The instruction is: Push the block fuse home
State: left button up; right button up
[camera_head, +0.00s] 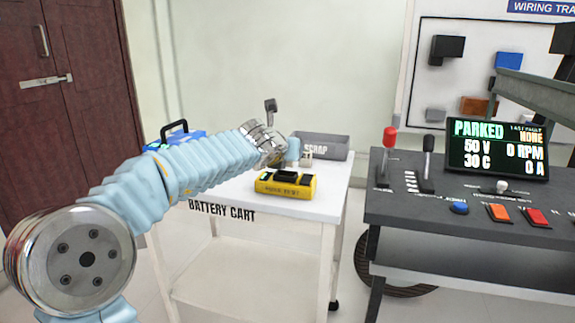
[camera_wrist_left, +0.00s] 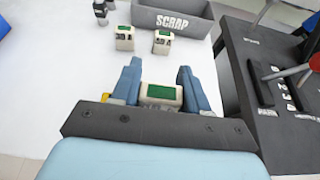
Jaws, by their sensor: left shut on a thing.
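My left gripper (camera_head: 292,152) reaches over the back of the white battery cart (camera_head: 235,195) in the head view. In the left wrist view its two blue fingers (camera_wrist_left: 158,84) are shut on a cream block with a green top (camera_wrist_left: 161,93). I cannot tell whether this block is the block fuse or whether it touches the cart top. Two similar cream blocks, a left one (camera_wrist_left: 124,39) and a right one (camera_wrist_left: 162,42), stand apart beyond the fingers. A yellow box with black parts on top (camera_head: 285,185) sits at the cart's front. My right gripper is not in view.
A grey scrap bin (camera_head: 325,146) stands at the cart's back right. A blue case (camera_head: 178,140) with a black handle is at the back left. The dark console (camera_head: 470,205) with levers, buttons and a lit display (camera_head: 497,148) is to the right, across a gap.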

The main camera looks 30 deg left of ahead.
aim_at(288, 163)
pick_arm(q)
jog(key=f+b, duration=0.1)
jog(key=f, duration=0.2)
jog(key=shift+w+a+f+b, duration=0.15)
jog(key=shift+w+a+b, duration=0.05)
jog(key=shift+b, duration=0.15)
jog(key=shift+f, duration=0.2)
jog(key=shift+f, duration=0.2)
jog(key=o, duration=1)
jog(key=shift+o, duration=0.2)
jog(key=shift+s+r, duration=0.2)
jog(key=shift+r, duration=0.15)
jog(key=p+v, duration=0.1)
jog(key=v, duration=1)
jog(key=shift+s+d, duration=0.15)
jog(key=shift+s, duration=0.1)
